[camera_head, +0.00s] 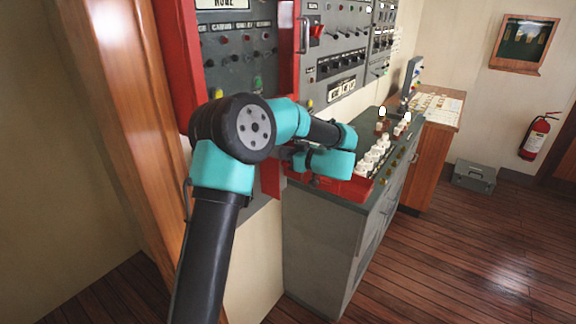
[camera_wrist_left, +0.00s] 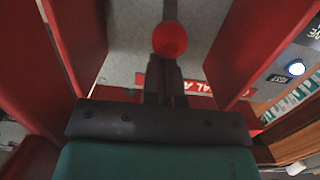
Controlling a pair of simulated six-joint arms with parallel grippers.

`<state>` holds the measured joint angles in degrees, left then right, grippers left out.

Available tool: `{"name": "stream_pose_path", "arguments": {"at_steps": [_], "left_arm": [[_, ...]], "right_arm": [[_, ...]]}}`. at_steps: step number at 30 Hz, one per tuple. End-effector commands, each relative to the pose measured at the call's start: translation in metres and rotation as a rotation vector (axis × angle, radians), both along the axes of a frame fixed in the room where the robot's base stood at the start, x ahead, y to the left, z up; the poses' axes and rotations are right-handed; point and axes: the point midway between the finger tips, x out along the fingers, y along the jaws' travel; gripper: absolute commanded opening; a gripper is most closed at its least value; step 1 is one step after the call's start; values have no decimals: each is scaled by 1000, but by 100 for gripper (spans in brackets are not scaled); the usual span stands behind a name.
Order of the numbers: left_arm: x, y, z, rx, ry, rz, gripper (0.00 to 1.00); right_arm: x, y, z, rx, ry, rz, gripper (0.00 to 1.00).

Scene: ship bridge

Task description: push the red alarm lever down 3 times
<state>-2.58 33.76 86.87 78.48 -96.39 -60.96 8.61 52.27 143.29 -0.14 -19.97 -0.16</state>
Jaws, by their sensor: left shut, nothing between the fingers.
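The red alarm lever (camera_wrist_left: 169,40) shows in the left wrist view as a round red knob on a stem, in front of a grey plate between two red side walls. In the head view the lever is hidden behind my arm. My left gripper (camera_wrist_left: 166,82) is shut and empty, its fingertips close to the knob, just below it in the picture. I cannot tell whether they touch. In the head view my left gripper (camera_head: 284,153) points left toward the wall panel. My right gripper is not in view.
Red side walls (camera_wrist_left: 75,40) and (camera_wrist_left: 262,45) stand close on both sides of the fingers. A red label with white letters (camera_wrist_left: 200,88) is partly covered by them.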

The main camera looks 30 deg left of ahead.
Motion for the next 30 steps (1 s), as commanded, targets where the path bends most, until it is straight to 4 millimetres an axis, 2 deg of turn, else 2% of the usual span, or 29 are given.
{"name": "stream_pose_path", "arguments": {"at_steps": [14, 30], "left_arm": [[0, -1, 3, 0, 1, 0, 0], [-1, -32, 6, 0, 1, -1, 0]], "right_arm": [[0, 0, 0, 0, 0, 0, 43], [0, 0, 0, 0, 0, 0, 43]]}}
